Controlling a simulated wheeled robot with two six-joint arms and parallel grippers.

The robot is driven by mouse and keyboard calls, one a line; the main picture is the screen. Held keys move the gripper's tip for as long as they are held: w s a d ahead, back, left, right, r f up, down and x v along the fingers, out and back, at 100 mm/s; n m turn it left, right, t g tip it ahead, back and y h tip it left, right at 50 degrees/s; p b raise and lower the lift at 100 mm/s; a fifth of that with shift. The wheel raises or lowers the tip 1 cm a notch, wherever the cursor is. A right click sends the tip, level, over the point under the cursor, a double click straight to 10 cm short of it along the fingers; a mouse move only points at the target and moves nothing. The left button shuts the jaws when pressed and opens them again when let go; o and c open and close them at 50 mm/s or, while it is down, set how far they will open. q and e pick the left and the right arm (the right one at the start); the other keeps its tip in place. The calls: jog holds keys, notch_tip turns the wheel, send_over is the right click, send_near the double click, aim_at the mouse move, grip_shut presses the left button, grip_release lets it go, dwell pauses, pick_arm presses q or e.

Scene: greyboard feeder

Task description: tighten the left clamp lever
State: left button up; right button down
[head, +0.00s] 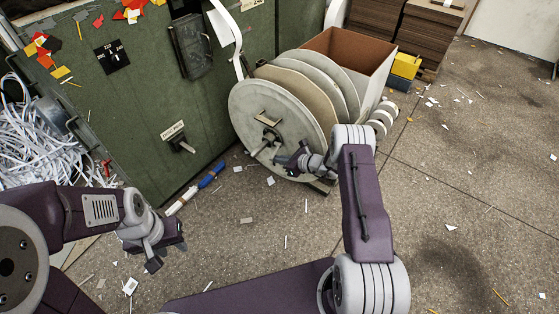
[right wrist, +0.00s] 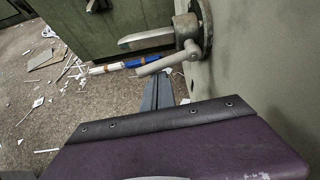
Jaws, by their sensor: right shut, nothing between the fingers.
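A grey clamp lever (right wrist: 160,63) hangs from a round metal hub (right wrist: 190,33), slanting down to the left; a broader metal bar (right wrist: 148,40) shows just above it. In the head view the lever (head: 259,149) is small, on the face of the big grey disc (head: 247,100) at the left end of the reel. My right gripper (head: 279,159) is in front of this disc, low and close to the hub. In the right wrist view its shut, empty fingers (right wrist: 157,92) are just below the lever, apparently not touching it. My left gripper (head: 152,262) hangs low at left; its jaw gap is unclear.
A green cabinet (head: 140,100) with a black handle (head: 180,146) stands left of the reel. White strip waste (head: 40,135) heaps at far left. A blue-and-white marker-like rod (head: 210,175) and paper scraps lie on the floor. Open floor (head: 470,190) spreads to the right.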

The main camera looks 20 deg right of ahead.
aim_at(274, 153)
jog(key=shift+r+p, duration=0.5)
dwell(0.5)
notch_tip(274, 153, up, 2)
jog(key=shift+w+d+r+p, duration=0.1)
jog(key=shift+r+p, duration=0.05)
jog(key=shift+p, duration=1)
jog(key=shift+w+d+r+p, duration=0.25)
jog(key=shift+d+r+p, duration=0.1)
jog(key=shift+r+p, duration=0.15)
jog(key=shift+w+d+r+p, duration=0.25)
jog(key=shift+d+r+p, duration=0.05)
jog(key=shift+r+p, duration=0.2)
jog(key=shift+f, duration=0.1)
